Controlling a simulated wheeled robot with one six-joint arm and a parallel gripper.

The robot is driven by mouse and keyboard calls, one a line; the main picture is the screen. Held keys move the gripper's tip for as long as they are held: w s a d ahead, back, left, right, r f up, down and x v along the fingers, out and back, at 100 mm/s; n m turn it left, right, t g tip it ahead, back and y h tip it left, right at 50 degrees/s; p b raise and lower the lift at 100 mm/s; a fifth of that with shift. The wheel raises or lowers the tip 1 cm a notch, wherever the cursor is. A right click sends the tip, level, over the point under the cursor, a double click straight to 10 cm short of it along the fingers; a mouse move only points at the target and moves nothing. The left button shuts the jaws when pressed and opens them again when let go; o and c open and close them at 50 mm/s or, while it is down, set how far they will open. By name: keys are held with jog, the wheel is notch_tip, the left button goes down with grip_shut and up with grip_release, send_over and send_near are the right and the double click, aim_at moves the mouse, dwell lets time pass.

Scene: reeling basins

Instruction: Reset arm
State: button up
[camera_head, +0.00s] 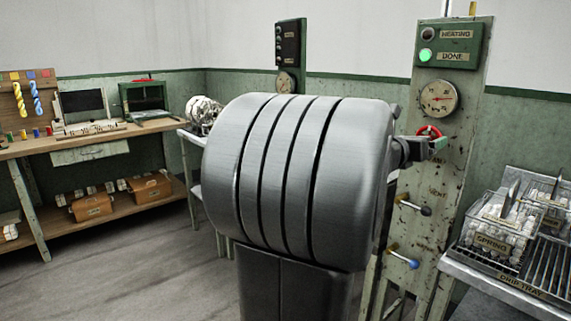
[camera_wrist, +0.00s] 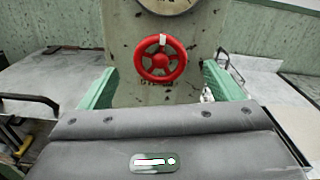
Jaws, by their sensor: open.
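My gripper (camera_wrist: 160,67) is open in the wrist view, with its two green fingers apart and nothing between them but the view beyond. A red handwheel (camera_wrist: 160,59) on the worn panel post (camera_wrist: 122,35) shows between the fingertips. It looks clear of both fingers, though the exact gap cannot be told. In the head view my gripper (camera_head: 437,144) is at the panel, just in front of the red wheel (camera_head: 429,130), partly hidden by my arm. My large grey arm fills the middle of the head view and hides much behind it.
The panel carries a lit green DONE lamp (camera_head: 425,56), a gauge (camera_head: 438,98) and levers with a black knob (camera_head: 426,211) and a blue knob (camera_head: 414,264). A wire basket (camera_head: 497,243) stands on the drip tray (camera_head: 520,287) at right. A workbench (camera_head: 95,136) is at left.

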jog(key=x, duration=0.6)
jog(key=n+p, duration=0.1)
jog(key=n, duration=0.1)
jog(key=n+p, duration=0.1)
jog(key=shift+a+r+n, duration=0.15)
jog(key=shift+a+n, duration=0.1)
jog(key=shift+n, duration=0.15)
jog(key=n+p, duration=0.1)
jog(key=n, duration=0.1)
jog(key=n+p, duration=0.1)
jog(key=n, duration=0.1)
jog(key=n+p, duration=0.1)
jog(key=n, duration=0.1)
jog(key=shift+f, duration=0.25)
jog(key=shift+a, duration=0.15)
